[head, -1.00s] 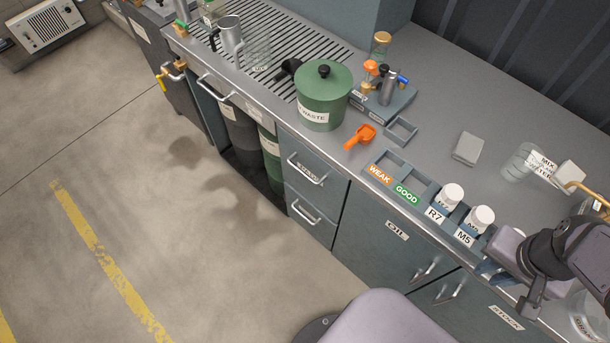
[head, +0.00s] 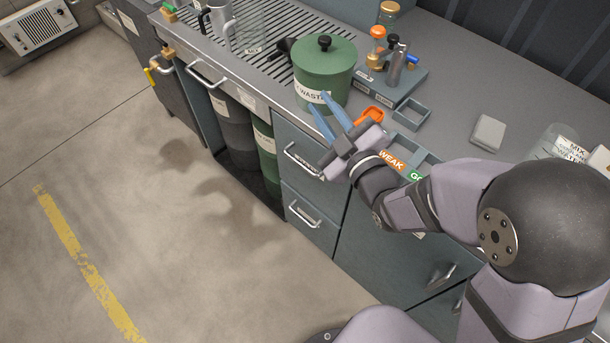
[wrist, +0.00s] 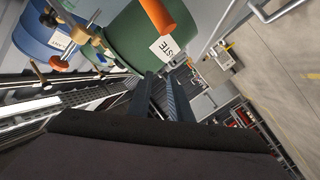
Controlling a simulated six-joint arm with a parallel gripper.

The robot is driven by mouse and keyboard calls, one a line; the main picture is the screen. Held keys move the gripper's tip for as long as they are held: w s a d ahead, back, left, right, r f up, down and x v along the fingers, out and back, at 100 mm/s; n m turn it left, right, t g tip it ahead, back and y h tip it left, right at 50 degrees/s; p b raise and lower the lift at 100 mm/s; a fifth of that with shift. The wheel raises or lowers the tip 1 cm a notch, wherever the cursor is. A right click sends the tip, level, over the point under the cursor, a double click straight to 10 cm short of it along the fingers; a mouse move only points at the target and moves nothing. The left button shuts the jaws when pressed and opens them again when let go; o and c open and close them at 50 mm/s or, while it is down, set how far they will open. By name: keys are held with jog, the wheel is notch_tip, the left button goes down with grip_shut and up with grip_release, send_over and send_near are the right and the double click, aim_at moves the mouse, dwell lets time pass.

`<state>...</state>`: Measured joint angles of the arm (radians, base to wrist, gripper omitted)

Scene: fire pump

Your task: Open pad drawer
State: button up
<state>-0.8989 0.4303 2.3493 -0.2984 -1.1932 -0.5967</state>
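Two closed drawers sit one above the other under the counter's front edge. The upper drawer (head: 291,139) has a silver bar handle and a label too small to read; my gripper partly covers its right side. The lower drawer (head: 306,216) also has a silver bar handle. I cannot tell which one is the pad drawer. My gripper (head: 322,100) is above and in front of the upper drawer near the counter edge. Its blue fingers are apart and hold nothing. In the wrist view the gripper fingers (wrist: 160,78) point towards the green waste pot's side.
The green waste pot (head: 325,70) stands on the counter close beyond my fingers; it also shows in the wrist view (wrist: 130,40). An orange scoop (head: 371,114) lies beside my gripper. Bins (head: 232,135) stand in the open bay left of the drawers. The floor in front is clear.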

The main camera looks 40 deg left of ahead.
jog(key=s+f+n+g+b, duration=0.1)
jog(key=s+f+n+b, duration=0.3)
jog(key=f, duration=0.6)
jog(key=h+b, duration=0.2)
jog(key=b, duration=0.1)
send_near(304, 168)
jog(key=shift+g, duration=0.4)
jog(key=x, duration=0.4)
jog(key=shift+w+a+f, duration=0.15)
jog(key=shift+w+a, duration=0.05)
jog(key=shift+w, duration=0.05)
jog(key=shift+p+x, duration=0.4)
jog(key=shift+x, duration=3.25)
jog(key=shift+c, duration=0.4)
grip_shut()
